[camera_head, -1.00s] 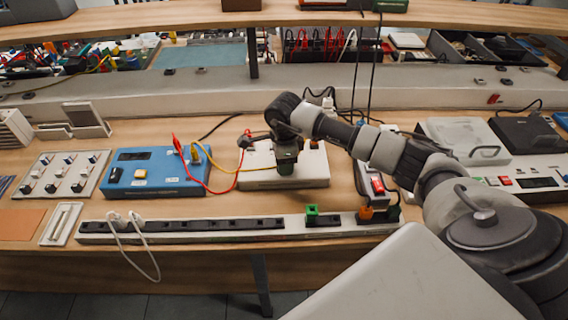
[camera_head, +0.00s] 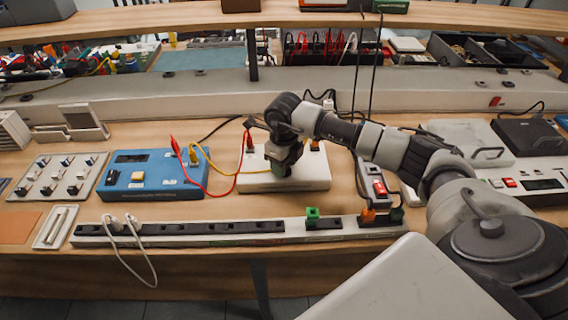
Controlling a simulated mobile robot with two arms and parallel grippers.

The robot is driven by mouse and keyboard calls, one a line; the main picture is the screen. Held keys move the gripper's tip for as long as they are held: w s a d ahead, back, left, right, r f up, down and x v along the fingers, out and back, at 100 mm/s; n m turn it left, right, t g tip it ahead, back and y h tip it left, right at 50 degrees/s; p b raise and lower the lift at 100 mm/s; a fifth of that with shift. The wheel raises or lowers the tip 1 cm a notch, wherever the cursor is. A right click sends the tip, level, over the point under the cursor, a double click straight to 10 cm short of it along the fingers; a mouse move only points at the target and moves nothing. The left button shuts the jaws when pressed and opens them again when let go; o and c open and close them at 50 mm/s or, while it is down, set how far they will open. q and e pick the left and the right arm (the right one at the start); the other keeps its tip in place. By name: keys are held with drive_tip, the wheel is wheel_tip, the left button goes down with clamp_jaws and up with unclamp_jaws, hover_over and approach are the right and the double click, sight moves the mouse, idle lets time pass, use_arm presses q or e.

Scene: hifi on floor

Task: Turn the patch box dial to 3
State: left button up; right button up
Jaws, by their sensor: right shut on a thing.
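The patch box (camera_head: 312,177) is taken to be the white box on the bench. Red and yellow leads run to it from the blue instrument box (camera_head: 150,178). My right gripper (camera_head: 281,170) points down onto the top of the white box and is shut on its dial. The gripper hides the dial, so its pointer and numbers cannot be read. My left gripper is not in view.
A long power strip (camera_head: 190,229) with plugs lies along the bench's front edge. A switch panel (camera_head: 60,177) stands at the left, and grey and black boxes stand at the right. Cables hang behind the white box.

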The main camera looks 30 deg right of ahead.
drive_tip(key=shift+m, duration=0.4)
drive_tip(key=o, duration=0.9)
wheel_tip(320, 180, up, 11)
drive_tip(key=shift+f+b, duration=0.1)
drive_tip(key=shift+b, duration=0.65)
